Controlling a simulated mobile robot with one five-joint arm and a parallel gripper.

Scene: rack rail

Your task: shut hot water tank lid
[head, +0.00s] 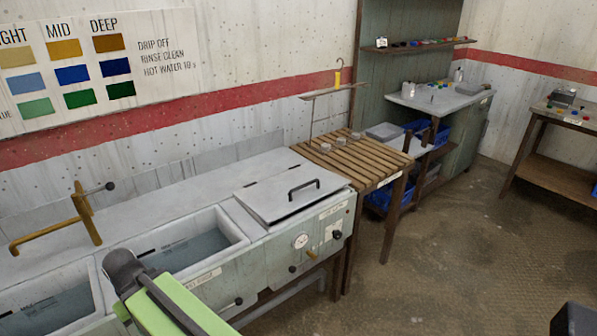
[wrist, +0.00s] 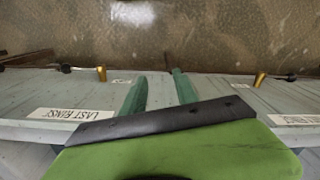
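The hot water tank lid (head: 268,199) is a pale grey panel with a dark bar handle (head: 304,186). It lies flat or nearly flat over the right end of the sink unit in the head view; I cannot tell whether it is fully seated. The tank front (head: 318,240) below it has a round dial and labels. My gripper (wrist: 158,78) shows two green fingers spread apart with nothing between them, above the unit's front edge and a "LAST RINSE" label. In the head view my green and dark arm is at the bottom, left of the lid. The lid is not recognisable in the wrist view.
An open water-filled basin (head: 192,247) lies left of the lid, with a brass tap (head: 85,215) farther left. A slatted wooden table (head: 358,160) with a hanging-hook stand adjoins on the right. The brown floor (head: 440,260) in front is clear.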

